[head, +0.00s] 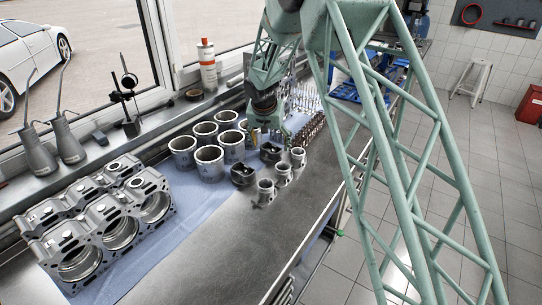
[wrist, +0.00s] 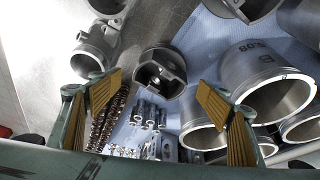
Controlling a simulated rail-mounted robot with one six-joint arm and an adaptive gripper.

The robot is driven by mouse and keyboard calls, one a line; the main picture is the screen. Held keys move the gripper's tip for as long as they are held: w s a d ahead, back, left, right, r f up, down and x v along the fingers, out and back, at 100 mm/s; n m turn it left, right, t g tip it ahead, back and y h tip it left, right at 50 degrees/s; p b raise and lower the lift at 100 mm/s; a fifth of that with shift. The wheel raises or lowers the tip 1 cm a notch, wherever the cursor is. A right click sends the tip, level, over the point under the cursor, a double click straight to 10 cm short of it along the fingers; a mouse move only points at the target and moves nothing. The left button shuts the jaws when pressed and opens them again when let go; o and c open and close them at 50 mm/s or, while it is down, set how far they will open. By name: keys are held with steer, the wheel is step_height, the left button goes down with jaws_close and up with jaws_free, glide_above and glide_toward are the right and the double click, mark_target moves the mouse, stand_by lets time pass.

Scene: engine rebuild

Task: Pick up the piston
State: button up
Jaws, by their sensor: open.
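A dark-topped piston (head: 270,152) stands at the edge of the blue mat, just below my gripper (head: 268,134) in the head view. A second, similar piston (head: 243,175) stands nearer the front. In the wrist view my gripper (wrist: 161,98) has its two yellow-padded fingers wide apart with nothing between them. One piston (wrist: 162,70) shows upper centre, between the fingers in the picture but beyond their tips. Another piston (wrist: 242,6) is cut off at the top edge. The head view does not clearly show the gap between fingers and piston.
Several cylinder liners (head: 209,163) stand close left of the pistons. Grey metal housings (head: 265,191) stand to the right; one shows in the wrist view (wrist: 93,50). Springs and small parts (head: 308,125) lie behind. Engine blocks (head: 117,225) stand front left. The front steel bench (head: 235,240) is clear.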

mark_target(271, 149)
steer(key=shift+f, duration=0.1)
steer(key=shift+x, duration=2.5)
steer(key=shift+w, duration=0.1)
steer(key=shift+c, duration=0.4)
steer(key=c, duration=1.1)
